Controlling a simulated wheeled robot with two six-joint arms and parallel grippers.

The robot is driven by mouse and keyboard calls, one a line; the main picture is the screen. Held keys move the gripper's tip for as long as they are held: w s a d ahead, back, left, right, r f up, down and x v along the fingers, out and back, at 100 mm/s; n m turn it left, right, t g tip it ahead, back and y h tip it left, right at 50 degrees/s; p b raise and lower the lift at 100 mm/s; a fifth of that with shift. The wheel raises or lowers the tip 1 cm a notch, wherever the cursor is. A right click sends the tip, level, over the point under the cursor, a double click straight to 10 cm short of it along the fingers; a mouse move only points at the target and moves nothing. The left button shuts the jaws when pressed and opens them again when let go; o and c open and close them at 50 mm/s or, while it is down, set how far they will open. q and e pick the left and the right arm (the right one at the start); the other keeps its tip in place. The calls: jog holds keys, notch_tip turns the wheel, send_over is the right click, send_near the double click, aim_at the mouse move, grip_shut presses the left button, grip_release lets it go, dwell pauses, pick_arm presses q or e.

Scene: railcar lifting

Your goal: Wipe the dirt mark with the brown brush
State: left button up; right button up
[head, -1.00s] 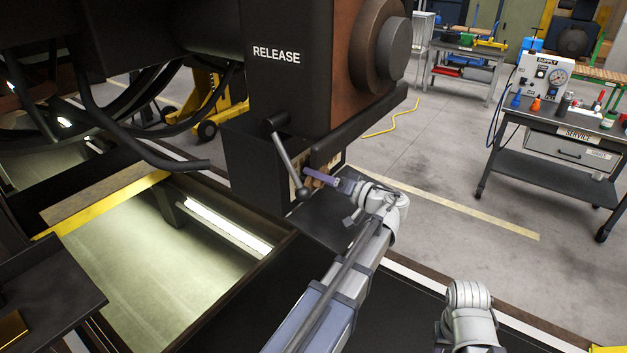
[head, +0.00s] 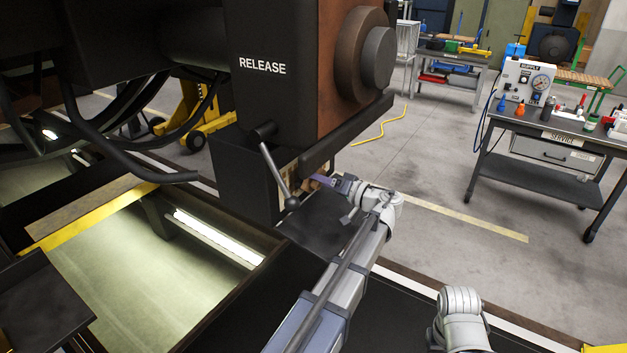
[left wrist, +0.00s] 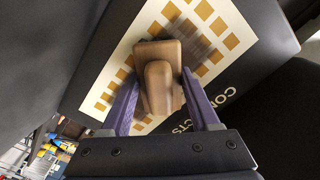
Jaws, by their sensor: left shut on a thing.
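The brown brush (left wrist: 158,78) is between the purple fingers of my left gripper (left wrist: 157,103) in the left wrist view. The gripper is shut on it. Beyond it is a cream contacts panel (left wrist: 100,85) with orange squares. The dirt mark (left wrist: 196,40) is a dark, blurred smudge on that panel, just above and right of the brush. The brush overlaps the panel in the picture; I cannot tell whether it touches. In the head view my left gripper (head: 325,181) is at the box under the RELEASE housing, with the brush mostly hidden. My right gripper is out of view.
A lever with a round knob (head: 292,203) hangs just left of my left gripper. The dark RELEASE housing (head: 265,100) overhangs it. A lit pit (head: 150,265) lies at left. A service cart (head: 545,170) stands at right, with open floor before it.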

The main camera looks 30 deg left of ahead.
aim_at(323, 158)
pick_arm(q)
jog(key=shift+w+d, duration=0.1)
jog(key=shift+w, duration=1.65)
jog(key=shift+w+d, duration=0.15)
jog(key=shift+w, duration=1.6)
jog(key=shift+w, duration=0.15)
jog(key=shift+w+d, duration=0.1)
jog(key=shift+w, duration=1.55)
jog(key=shift+s, duration=0.15)
jog(key=shift+s+a, duration=0.2)
jog(key=shift+s, duration=1.5)
jog(key=shift+s, duration=0.1)
